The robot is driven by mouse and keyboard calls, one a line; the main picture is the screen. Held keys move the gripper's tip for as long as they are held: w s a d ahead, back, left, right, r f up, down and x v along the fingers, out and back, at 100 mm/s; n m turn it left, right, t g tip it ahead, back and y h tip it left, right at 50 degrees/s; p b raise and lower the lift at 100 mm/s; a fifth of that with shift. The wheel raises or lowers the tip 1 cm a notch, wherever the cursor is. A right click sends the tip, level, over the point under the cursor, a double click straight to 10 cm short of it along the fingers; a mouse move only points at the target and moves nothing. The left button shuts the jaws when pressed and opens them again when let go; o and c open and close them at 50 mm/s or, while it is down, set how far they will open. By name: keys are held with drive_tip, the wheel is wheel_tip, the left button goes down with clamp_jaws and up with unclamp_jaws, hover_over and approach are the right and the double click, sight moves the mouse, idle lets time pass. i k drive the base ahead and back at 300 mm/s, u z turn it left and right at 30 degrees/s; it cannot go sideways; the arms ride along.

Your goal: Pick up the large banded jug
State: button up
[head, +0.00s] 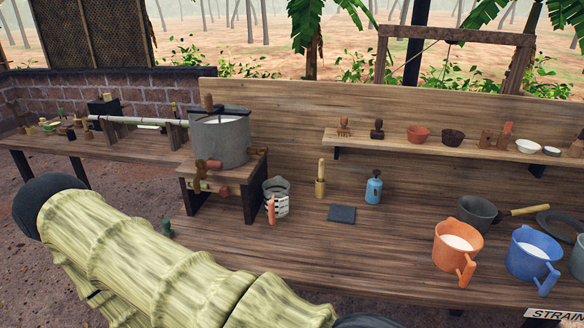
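A grey jug (276,199) with a white banded patch on its side and a salmon-coloured handle stands upright on the wooden bench. It is just right of the raised stand (222,177) that carries a large grey pot (219,140). The jug's handle points toward me, and its rim is open and clear. My arm crosses the lower left of the head view, in front of the bench. My gripper is not in view, so its state and its distance from the jug do not show.
Right of the jug are a wooden-handled tool (320,180), a dark slab (341,214) and a blue bottle (374,188). An orange jug (457,246), a blue jug (531,255) and a dark pan (478,213) stand farther right.

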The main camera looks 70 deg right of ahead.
sight(276, 191)
drive_tip(key=z, duration=1.5)
